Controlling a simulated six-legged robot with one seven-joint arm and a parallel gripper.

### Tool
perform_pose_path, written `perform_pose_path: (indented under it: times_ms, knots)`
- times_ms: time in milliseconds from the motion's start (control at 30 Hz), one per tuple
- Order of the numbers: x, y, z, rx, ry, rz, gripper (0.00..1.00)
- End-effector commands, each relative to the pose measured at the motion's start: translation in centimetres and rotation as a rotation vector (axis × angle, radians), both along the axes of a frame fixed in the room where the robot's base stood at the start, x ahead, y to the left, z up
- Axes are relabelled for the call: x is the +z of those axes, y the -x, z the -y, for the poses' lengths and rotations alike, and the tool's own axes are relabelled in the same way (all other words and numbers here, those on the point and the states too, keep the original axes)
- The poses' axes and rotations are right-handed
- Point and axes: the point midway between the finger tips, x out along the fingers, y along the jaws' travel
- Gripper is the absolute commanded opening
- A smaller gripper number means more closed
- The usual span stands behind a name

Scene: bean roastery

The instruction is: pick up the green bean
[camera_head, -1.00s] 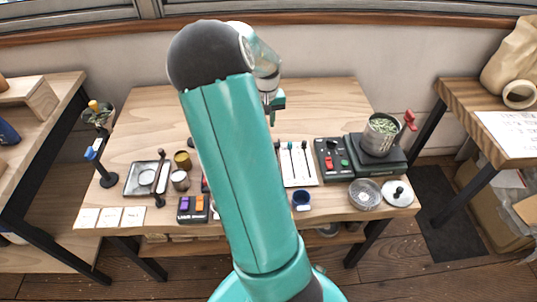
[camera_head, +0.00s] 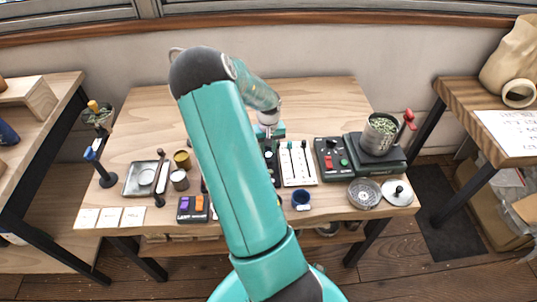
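Pale green beans (camera_head: 380,128) fill the top of a metal cup-shaped vessel (camera_head: 377,143) at the right end of the table. The vessel sits on a dark square base (camera_head: 385,160). No single bean can be told apart at this size. My gripper (camera_head: 272,132) is over the middle of the table, well to the left of the vessel. Its fingers are too small and partly hidden to show whether they are open or shut, or hold anything.
A red-handled part (camera_head: 408,119) stands beside the vessel. A control box (camera_head: 333,158), a white slider panel (camera_head: 297,164), a round mesh dish (camera_head: 365,194) and a blue cup (camera_head: 301,200) stand nearby. My arm covers the table's middle. The table's back right is clear.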

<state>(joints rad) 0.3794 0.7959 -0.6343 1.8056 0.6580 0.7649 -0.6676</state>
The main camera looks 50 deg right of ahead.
Motion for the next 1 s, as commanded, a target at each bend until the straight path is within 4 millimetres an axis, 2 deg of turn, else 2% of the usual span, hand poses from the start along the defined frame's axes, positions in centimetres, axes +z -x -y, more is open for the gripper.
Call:
perform_pose_path:
  times_ms: [100, 333, 467, 1000]
  knots:
    - [-1.06, 0.02, 0.06, -0.001, 0.001, 0.000, 0.25]
    - [-1.13, -0.02, 0.07, -0.001, 0.001, 0.002, 0.25]
    - [-1.12, -0.02, 0.05, -0.001, 0.001, 0.002, 0.00]
    - [-0.90, -0.03, 0.05, -0.001, 0.001, 0.002, 0.00]
